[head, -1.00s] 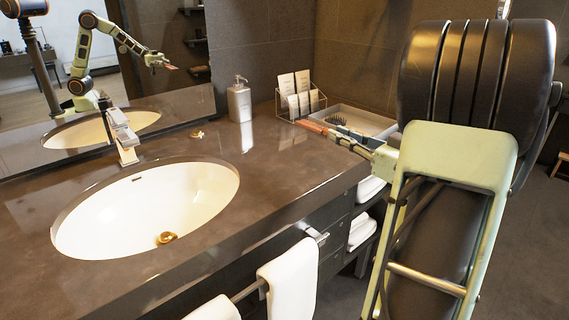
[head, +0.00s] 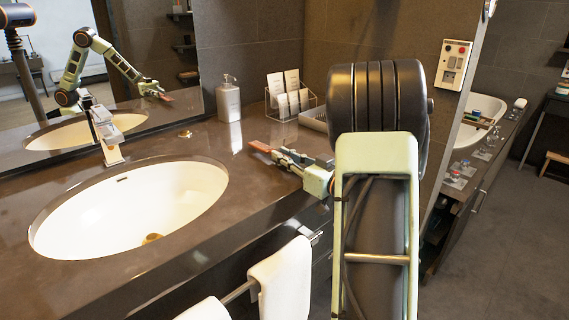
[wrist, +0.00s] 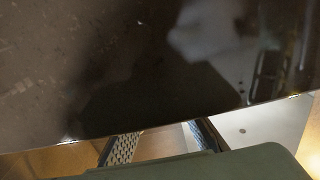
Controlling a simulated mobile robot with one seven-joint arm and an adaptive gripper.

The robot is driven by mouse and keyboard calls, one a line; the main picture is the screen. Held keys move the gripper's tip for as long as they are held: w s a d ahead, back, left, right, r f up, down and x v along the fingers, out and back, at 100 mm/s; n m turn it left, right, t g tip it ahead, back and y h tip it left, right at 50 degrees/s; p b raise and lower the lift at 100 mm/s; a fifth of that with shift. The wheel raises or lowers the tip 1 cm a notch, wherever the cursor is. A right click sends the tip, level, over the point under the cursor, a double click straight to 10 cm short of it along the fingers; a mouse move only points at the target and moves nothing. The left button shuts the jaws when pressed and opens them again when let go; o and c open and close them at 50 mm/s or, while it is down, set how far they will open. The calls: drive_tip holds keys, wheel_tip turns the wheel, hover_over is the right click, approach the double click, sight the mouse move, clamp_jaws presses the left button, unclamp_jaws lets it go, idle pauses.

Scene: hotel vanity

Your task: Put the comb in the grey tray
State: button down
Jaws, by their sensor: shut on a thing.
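My gripper (head: 277,153) is over the right part of the dark counter in the head view. It is shut on a slim reddish-brown piece, seemingly the comb (head: 261,147), which points left and lies roughly level. I cannot tell its height above the counter. The grey tray (head: 312,120) stands behind and to the right of the gripper, largely hidden by my arm. The comb is apart from the tray. In the wrist view my gripper's fingers (wrist: 162,143) show at the bottom edge, and the comb cannot be made out.
A soap dispenser (head: 229,98) and a wire card holder (head: 289,97) stand at the back. The sink (head: 130,208) is to the left, with a tap (head: 104,135). Towels (head: 282,279) hang in front. Bare counter lies between sink and tray.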

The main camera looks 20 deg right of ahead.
drive_tip(key=shift+f, duration=0.55)
drive_tip(key=shift+f, duration=0.2)
drive_tip(key=c, duration=1.9)
unclamp_jaws()
